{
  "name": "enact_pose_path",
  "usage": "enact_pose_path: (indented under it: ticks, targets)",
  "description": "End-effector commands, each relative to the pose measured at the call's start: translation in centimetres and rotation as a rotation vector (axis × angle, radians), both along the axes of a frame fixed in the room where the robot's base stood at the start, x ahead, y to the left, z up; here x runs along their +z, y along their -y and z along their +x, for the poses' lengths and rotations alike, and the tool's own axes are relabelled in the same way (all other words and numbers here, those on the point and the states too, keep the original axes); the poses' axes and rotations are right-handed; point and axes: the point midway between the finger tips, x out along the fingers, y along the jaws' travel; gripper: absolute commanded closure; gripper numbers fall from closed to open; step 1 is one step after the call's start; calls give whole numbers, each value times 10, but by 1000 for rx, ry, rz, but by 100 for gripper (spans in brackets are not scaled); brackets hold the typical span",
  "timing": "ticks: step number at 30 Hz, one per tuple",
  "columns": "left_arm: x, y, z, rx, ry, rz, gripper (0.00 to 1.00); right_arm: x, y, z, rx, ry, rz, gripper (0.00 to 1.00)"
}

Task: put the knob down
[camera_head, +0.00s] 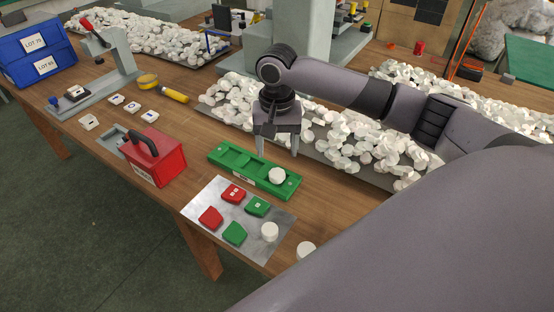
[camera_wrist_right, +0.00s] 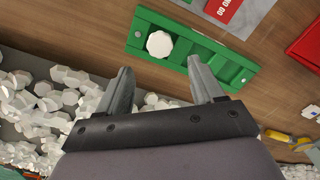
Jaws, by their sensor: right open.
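A white knob (camera_head: 277,175) sits in the right-hand part of the green tray (camera_head: 224,158) on the wooden table. In the right wrist view the same knob (camera_wrist_right: 160,44) shows in the green tray (camera_wrist_right: 143,20), apart from my fingers. My right gripper (camera_head: 278,152) is open and empty, above the back edge of the tray. Its spread fingertips also show in the right wrist view (camera_wrist_right: 159,72). Two more white knobs stand at the front right: one on the metal plate (camera_head: 270,232) and one on the table beside it (camera_head: 306,250). My left gripper is not in view.
A metal sheet (camera_head: 222,185) in front of the tray bears red and green blocks. A red box with a black handle (camera_head: 156,158) stands left of the tray. Heaps of white knobs (camera_head: 345,140) lie behind my gripper. A yellow-handled tool (camera_head: 172,95) lies farther back.

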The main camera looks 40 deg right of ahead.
Motion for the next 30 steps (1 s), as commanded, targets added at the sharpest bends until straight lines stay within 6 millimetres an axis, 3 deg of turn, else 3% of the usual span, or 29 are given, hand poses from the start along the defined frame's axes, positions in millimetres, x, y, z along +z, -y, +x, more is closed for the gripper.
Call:
enact_pose_path:
  ticks: [3, 9, 30]
  targets:
    - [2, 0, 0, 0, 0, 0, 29, 23, 0, 0, 1, 2, 1, 33]
    - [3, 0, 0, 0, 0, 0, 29, 42, -1, 0, 1, -2, 1, 33]
    - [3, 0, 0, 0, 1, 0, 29, 45, 0, 0, 1, -2, 1, 33]
